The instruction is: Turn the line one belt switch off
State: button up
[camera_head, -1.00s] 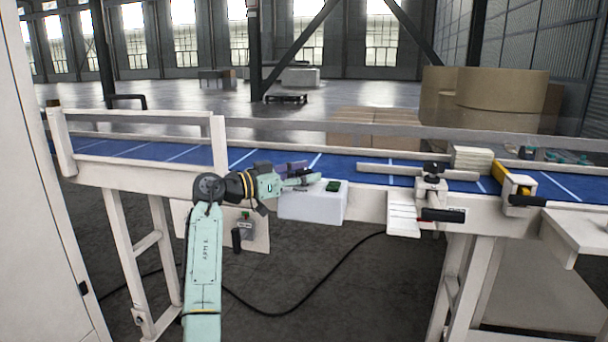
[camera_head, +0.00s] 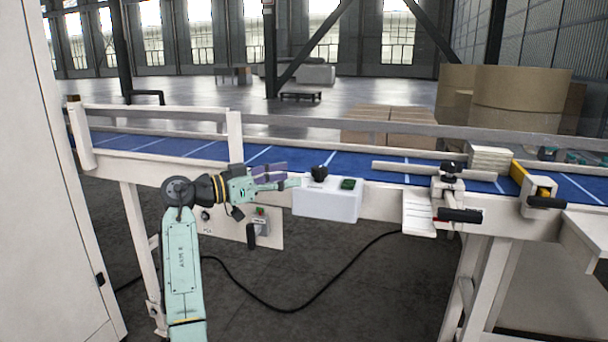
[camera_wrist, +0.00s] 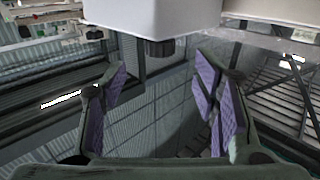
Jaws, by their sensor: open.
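A white switch box (camera_head: 328,203) is fixed to the near side of the blue belt conveyor. On its top are a black knob (camera_head: 319,172) and a dark green button or indicator (camera_head: 348,184). Which way the knob is turned is too small to tell. My gripper (camera_head: 282,176) is open and empty, just left of the knob and apart from it, at about its height. In the wrist view, the purple-padded fingers (camera_wrist: 160,95) are spread wide. The white box (camera_wrist: 150,15) shows beyond them at the top, with the dark knob (camera_wrist: 160,47) between the fingers' directions.
The blue belt (camera_head: 210,150) runs behind the box. A grey control box (camera_head: 261,222) hangs on a panel below my gripper. Clamps with black handles (camera_head: 460,215) stand to the right. A white cabinet (camera_head: 60,180) closes off the left. A black cable lies on the floor.

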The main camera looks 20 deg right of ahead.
jog(key=shift+s+a, duration=0.2)
jog(key=shift+a, duration=0.95)
